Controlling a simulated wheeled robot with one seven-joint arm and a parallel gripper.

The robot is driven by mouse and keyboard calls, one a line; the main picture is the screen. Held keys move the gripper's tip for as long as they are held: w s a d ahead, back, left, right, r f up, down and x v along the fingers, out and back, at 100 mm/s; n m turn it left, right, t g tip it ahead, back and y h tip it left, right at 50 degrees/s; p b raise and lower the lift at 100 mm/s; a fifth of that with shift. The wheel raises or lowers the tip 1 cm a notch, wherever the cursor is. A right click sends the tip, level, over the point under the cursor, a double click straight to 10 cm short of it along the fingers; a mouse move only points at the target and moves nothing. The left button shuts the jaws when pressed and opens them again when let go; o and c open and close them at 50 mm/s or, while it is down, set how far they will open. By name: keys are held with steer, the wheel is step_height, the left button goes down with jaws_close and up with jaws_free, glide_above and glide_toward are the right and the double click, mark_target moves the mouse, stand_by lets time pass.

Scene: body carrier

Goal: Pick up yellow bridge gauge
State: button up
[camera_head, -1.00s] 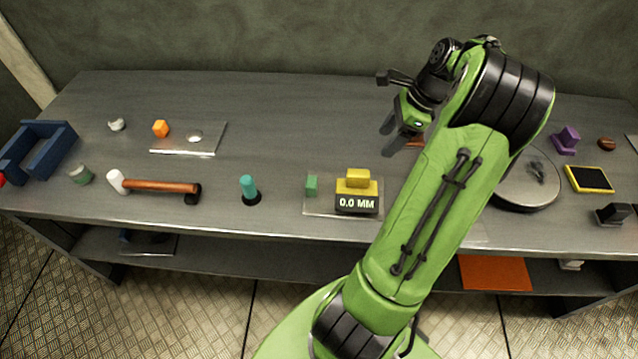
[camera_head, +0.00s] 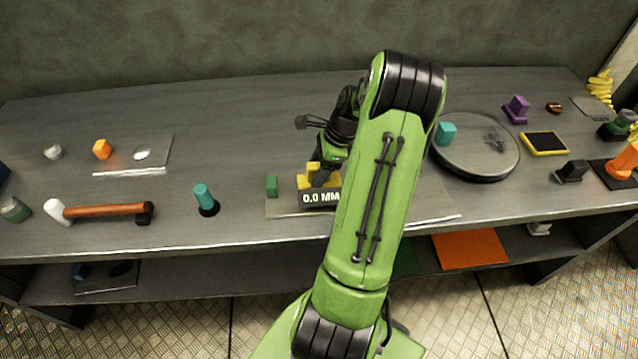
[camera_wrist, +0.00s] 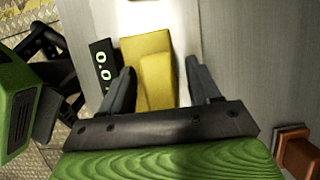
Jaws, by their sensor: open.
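The yellow bridge gauge (camera_head: 303,181) sits on a pale plate (camera_head: 283,208) near the bench's front edge, with a black "0.0 MM" display (camera_head: 318,199) on its front. My gripper (camera_head: 322,178) is over it and hides part of its right side. In the wrist view the yellow gauge (camera_wrist: 148,70) lies between the two spread fingers of my gripper (camera_wrist: 162,85), with a gap to the right finger. The left finger is close to the gauge's left side; I cannot tell whether it touches.
A green block (camera_head: 272,186) stands just left of the gauge. A round plate (camera_head: 470,160) with a teal cube (camera_head: 445,133) is on the right. An orange-brown block (camera_wrist: 298,152) shows in the wrist view.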

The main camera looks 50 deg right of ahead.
steer(key=shift+r, duration=0.1)
steer(key=shift+c, duration=0.2)
jaws_close()
step_height(320, 180, up, 10)
steer(key=p, duration=0.3)
steer(key=shift+r, duration=0.1)
steer(key=c, duration=0.7)
jaws_free()
jaws_close()
